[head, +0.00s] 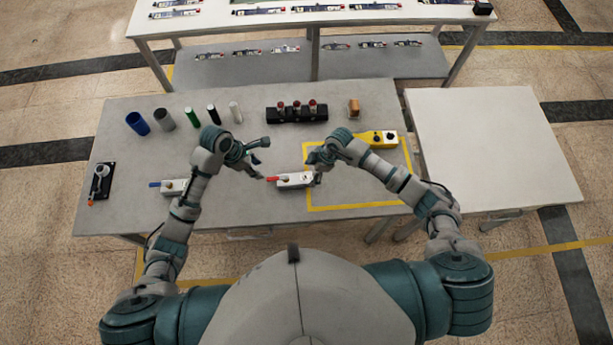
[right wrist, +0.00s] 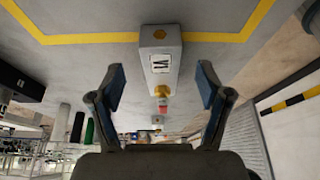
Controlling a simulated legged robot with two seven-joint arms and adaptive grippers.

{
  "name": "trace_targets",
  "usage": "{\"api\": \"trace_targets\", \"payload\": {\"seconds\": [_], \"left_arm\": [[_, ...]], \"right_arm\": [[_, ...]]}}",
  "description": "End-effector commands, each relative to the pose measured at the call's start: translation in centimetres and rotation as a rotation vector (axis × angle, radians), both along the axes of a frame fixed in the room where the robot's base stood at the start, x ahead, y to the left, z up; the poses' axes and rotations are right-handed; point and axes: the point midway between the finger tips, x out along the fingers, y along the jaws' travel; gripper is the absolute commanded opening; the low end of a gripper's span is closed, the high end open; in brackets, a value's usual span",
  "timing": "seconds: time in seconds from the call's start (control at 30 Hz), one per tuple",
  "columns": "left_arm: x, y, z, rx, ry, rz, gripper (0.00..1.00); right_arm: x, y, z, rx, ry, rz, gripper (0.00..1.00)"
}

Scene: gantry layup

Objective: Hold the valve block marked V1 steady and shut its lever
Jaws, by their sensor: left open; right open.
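A white valve block with a red lever (head: 293,181) lies on the grey table, at the left edge of a yellow taped outline. In the right wrist view the same block (right wrist: 160,62) shows a dark label, a brass fitting and the red lever end (right wrist: 161,106). I cannot read the label surely. My right gripper (head: 316,168) is open at the block's right end; in its wrist view the fingers (right wrist: 160,82) stand apart on either side, with gaps. My left gripper (head: 258,160) is open and empty, near the red lever's tip. A second block with a blue lever (head: 175,186) lies further left.
A yellow box (head: 377,138) sits at the outline's top right. Several cylinders, a black rack (head: 297,112) and a brown piece (head: 354,107) stand along the back. A black fixture (head: 102,180) is at far left. The white side table (head: 490,145) is bare.

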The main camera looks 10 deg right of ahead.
Motion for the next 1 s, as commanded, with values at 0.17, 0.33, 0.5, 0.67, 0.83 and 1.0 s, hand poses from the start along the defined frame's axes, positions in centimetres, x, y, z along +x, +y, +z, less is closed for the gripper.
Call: {"api": "trace_targets", "payload": {"seconds": [0.17, 0.33, 0.5, 0.67, 0.83, 1.0], "left_arm": [[0.0, -0.1, 0.0, 0.001, 0.000, 0.000, 0.42], [0.0, -0.1, 0.0, 0.001, 0.000, -0.001, 0.42], [0.0, -0.1, 0.0, 0.000, 0.000, -0.001, 0.42], [0.0, -0.1, 0.0, 0.000, 0.000, 0.000, 0.42], [0.0, -0.1, 0.0, 0.001, 0.000, 0.000, 0.42], [0.0, -0.1, 0.0, 0.001, 0.000, 0.000, 0.39]], "right_arm": [[0.0, 1.1, -2.8, 0.000, 0.002, -0.001, 0.77], [0.0, 1.6, -4.1, 0.001, 0.001, 0.000, 0.77], [0.0, 1.7, -4.4, 0.000, 0.000, 0.000, 0.77], [0.0, 1.7, -4.4, 0.000, 0.000, 0.000, 0.77], [0.0, 1.7, -4.3, 0.000, 0.000, 0.000, 0.35], [0.0, 1.7, -4.3, 0.000, 0.000, 0.000, 0.00]]}}
